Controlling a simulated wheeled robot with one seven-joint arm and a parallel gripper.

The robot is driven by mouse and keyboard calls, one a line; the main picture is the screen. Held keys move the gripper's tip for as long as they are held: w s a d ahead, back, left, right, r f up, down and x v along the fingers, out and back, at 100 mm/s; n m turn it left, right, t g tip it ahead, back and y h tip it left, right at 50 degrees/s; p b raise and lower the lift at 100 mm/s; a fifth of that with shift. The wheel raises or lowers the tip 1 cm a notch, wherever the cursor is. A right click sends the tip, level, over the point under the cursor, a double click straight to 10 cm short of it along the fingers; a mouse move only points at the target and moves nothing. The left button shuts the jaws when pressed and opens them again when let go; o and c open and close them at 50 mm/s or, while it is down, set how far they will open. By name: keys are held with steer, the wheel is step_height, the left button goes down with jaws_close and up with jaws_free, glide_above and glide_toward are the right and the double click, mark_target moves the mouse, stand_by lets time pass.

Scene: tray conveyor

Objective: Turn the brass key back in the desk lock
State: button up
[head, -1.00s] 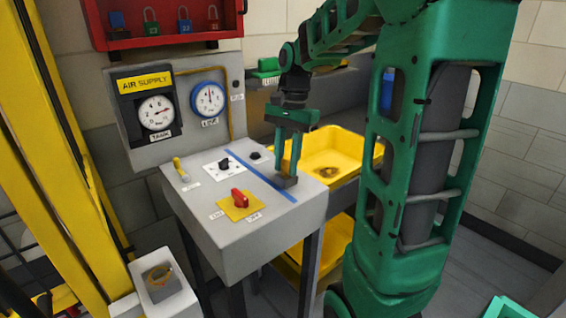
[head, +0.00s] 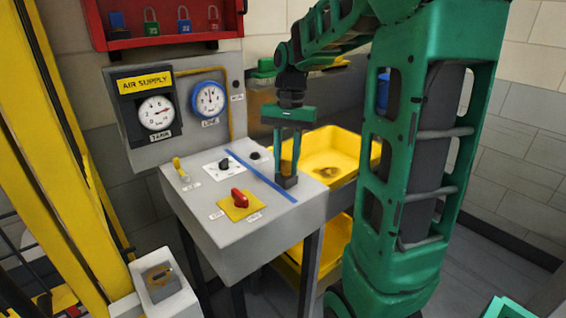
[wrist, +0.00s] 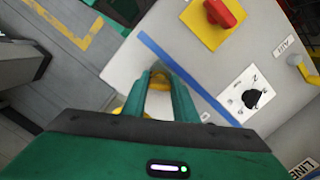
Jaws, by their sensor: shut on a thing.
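My gripper (head: 287,182) points straight down at the right side of the grey desk top (head: 225,255), right of the blue line. In the wrist view my gripper (wrist: 160,76) has its two green fingers close together around a small brass-coloured piece, the brass key (wrist: 160,80). Only a little of the key shows between the fingertips. The desk lock is hidden under the fingers, and the key's angle cannot be told. In the head view the fingers hide the key.
A red switch on a yellow plate (head: 240,207) and a black knob (head: 224,164) stand left of the blue line (head: 262,176). The gauge panel (head: 180,104) rises behind. A yellow tray (head: 338,150) lies right of the desk.

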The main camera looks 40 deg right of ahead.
steer(key=shift+w+n, duration=0.1)
steer(key=shift+n, duration=1.1)
steer(key=shift+n+h, duration=0.3)
steer(key=shift+n, duration=1.2)
steer(key=shift+n+g, duration=0.3)
steer(key=shift+n, duration=1.2)
steer(key=shift+n+h, duration=0.4)
steer(key=shift+n, duration=1.1)
steer(key=o, duration=1.1)
